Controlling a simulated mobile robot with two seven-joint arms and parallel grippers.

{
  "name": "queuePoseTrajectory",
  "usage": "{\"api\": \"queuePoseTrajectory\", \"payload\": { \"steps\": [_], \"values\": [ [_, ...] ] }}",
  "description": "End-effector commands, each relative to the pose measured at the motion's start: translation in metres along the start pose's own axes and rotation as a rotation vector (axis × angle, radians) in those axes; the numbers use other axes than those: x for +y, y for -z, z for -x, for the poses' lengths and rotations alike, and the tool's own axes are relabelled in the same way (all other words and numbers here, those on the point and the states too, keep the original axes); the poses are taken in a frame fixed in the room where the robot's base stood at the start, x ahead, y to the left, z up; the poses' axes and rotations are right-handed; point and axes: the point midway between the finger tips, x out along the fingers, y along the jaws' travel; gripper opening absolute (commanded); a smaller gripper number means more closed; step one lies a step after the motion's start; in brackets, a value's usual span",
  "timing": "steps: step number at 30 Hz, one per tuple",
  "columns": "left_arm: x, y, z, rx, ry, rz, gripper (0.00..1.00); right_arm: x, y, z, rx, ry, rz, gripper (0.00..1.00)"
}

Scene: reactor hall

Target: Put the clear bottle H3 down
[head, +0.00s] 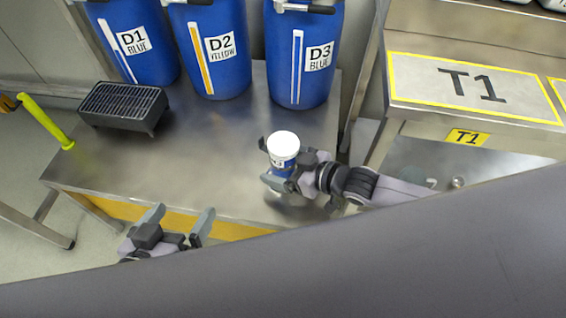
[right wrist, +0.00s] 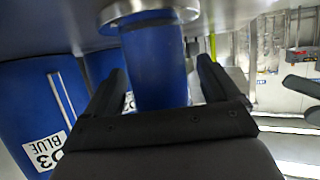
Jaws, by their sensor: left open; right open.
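The bottle (head: 283,158) has a round white lid and a blue body with a small label that I cannot read clearly. It looks upright at the right front of the steel bench (head: 190,160); its base is partly hidden by a finger. My right gripper (head: 267,165) is open, with one finger on each side of the bottle. In the right wrist view the blue bottle body (right wrist: 155,65) is between the fingers (right wrist: 160,90), with a gap on each side. My left gripper (head: 180,218) is open and empty at the bench's front edge.
Blue drums D1 (head: 135,45), D2 (head: 222,55) and D3 (head: 300,70) stand along the back. A dark grated box (head: 122,105) is at the back left. Station T1 (head: 475,88) is on the right. The middle of the bench is clear.

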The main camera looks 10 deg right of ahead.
Motion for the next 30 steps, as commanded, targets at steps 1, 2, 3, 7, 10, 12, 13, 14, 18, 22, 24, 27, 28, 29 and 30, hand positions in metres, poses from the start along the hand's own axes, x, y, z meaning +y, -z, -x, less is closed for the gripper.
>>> {"api": "queuePoseTrajectory", "payload": {
  "steps": [1,2,3,7,10,12,13,14,18,22,24,27,28,29,30],
  "values": [
    [0.0,0.002,0.001,0.0,0.002,-0.002,0.99,0.0,0.003,0.001,0.001,0.0,0.0,0.89],
    [0.0,0.003,0.001,0.0,0.003,-0.005,0.99,0.0,0.005,0.002,0.001,0.0,0.0,0.89],
    [-0.001,0.004,0.002,0.0,0.006,-0.009,0.99,0.0,0.003,0.006,-0.002,0.0,-0.001,0.89],
    [-0.005,0.01,0.007,-0.005,0.031,-0.039,0.99,0.0,0.004,0.028,-0.004,-0.001,-0.001,0.89],
    [-0.013,0.002,0.015,-0.036,0.063,-0.074,0.99,0.0,0.004,0.051,-0.005,-0.001,-0.001,0.89],
    [-0.015,0.003,0.018,-0.043,0.079,-0.093,0.99,0.0,0.005,0.067,-0.004,0.001,0.0,0.89],
    [-0.016,0.003,0.019,-0.045,0.084,-0.098,0.99,0.0,0.004,0.073,-0.005,-0.001,0.0,0.89],
    [-0.017,0.003,0.02,-0.048,0.088,-0.101,0.99,0.0,0.004,0.078,-0.005,-0.001,-0.001,0.89],
    [-0.02,0.002,0.023,-0.059,0.102,-0.108,0.99,0.0,0.003,0.101,-0.004,0.0,0.0,0.89],
    [-0.022,0.0,0.024,-0.067,0.107,-0.101,0.99,0.0,0.003,0.114,-0.001,0.0,0.0,0.89],
    [-0.023,-0.001,0.024,-0.071,0.108,-0.098,0.99,0.0,0.003,0.118,-0.001,0.0,-0.001,0.89],
    [-0.024,-0.002,0.024,-0.073,0.109,-0.097,0.99,-0.006,0.005,0.119,0.006,0.001,-0.006,0.89],
    [-0.024,-0.003,0.024,-0.073,0.11,-0.096,0.99,-0.01,0.006,0.118,0.01,0.001,-0.011,0.89],
    [-0.024,-0.003,0.023,-0.073,0.11,-0.096,0.99,-0.015,0.008,0.116,0.014,0.0,-0.015,0.89],
    [-0.024,-0.003,0.023,-0.073,0.109,-0.096,0.99,-0.024,0.012,0.113,0.022,-0.003,-0.022,0.89]
  ]
}}
